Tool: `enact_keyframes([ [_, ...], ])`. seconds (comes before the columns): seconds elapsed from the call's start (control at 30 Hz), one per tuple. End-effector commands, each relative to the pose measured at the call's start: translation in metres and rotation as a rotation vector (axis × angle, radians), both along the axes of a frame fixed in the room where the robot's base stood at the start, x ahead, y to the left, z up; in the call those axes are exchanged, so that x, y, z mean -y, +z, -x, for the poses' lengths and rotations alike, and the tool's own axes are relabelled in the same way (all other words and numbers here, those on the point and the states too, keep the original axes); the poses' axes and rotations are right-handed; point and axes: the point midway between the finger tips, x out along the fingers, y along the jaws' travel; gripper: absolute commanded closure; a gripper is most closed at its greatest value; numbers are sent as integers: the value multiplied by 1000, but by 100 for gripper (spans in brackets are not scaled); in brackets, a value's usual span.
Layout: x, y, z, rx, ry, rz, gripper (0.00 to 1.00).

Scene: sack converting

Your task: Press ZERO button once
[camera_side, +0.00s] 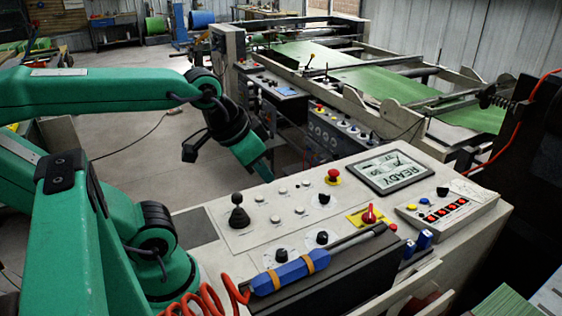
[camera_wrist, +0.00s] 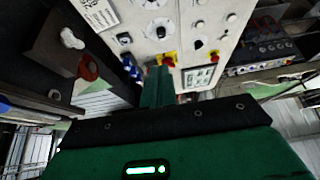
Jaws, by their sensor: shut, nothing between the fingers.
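The light grey control panel (camera_side: 225,235) carries several small white push buttons (camera_side: 282,191) in its middle. Their labels are too small to read, so I cannot tell which one is ZERO. My gripper (camera_side: 265,176) is green, pointed down, and shut with nothing in it. It hangs near the far edge of the panel, behind the white buttons, and looks apart from them. In the wrist view its shut fingers (camera_wrist: 158,85) appear in front of the panel (camera_wrist: 180,25), covering part of it.
A black joystick (camera_side: 238,213), a red mushroom button on yellow (camera_side: 333,176), a READY display (camera_side: 391,172) and a red switch on yellow (camera_side: 369,214) stand on the panel.

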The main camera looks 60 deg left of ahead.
Motion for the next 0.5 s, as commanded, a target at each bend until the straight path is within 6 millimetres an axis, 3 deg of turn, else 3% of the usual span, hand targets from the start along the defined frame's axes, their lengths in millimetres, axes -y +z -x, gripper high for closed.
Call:
enact_keyframes([
  [0.27,-3,-3,-9,4,35,12,100],
  [0.5,-13,-12,-34,20,140,49,100],
])
